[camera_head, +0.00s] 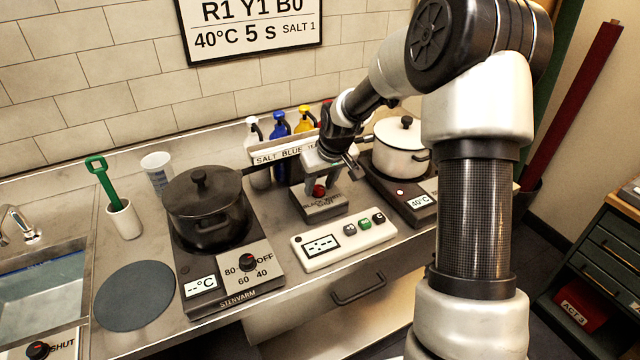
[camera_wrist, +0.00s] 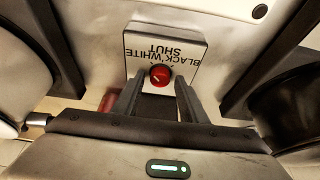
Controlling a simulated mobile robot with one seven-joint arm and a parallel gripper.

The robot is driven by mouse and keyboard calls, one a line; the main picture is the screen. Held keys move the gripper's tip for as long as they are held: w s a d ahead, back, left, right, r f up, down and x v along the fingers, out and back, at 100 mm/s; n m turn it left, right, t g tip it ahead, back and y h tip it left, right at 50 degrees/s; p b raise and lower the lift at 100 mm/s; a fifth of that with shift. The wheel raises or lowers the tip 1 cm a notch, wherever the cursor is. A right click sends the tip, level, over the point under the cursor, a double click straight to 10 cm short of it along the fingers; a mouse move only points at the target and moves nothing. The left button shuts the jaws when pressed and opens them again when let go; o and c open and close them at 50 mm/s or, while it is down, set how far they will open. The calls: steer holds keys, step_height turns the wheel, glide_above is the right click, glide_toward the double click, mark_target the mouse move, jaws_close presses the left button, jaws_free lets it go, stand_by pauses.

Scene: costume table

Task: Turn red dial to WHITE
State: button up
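The red dial (camera_head: 319,191) sits on a small box (camera_head: 322,208) on the counter, labelled BLACK, WHITE and SHUT. In the wrist view the red dial (camera_wrist: 160,75) shows a short pale mark, and the labels on the box (camera_wrist: 142,38) appear upside down. Which label the mark points to is not clear. My gripper (camera_head: 327,173) is above the box, pointing down. In the wrist view my gripper (camera_wrist: 159,86) is open, with one finger on each side of the dial and a gap to each. Contact with the dial is not visible.
A black pot (camera_head: 207,215) stands on a hotplate at left, and a white pot (camera_head: 401,152) on another at right. Bottles, including a blue one (camera_head: 281,130), stand behind a sign (camera_head: 268,157). A white timer panel (camera_head: 344,241) lies in front of the box.

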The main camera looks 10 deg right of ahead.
steer(key=shift+r, duration=0.15)
steer(key=p+v, duration=0.1)
steer(key=v, duration=1.6)
steer(key=shift+s, duration=0.15)
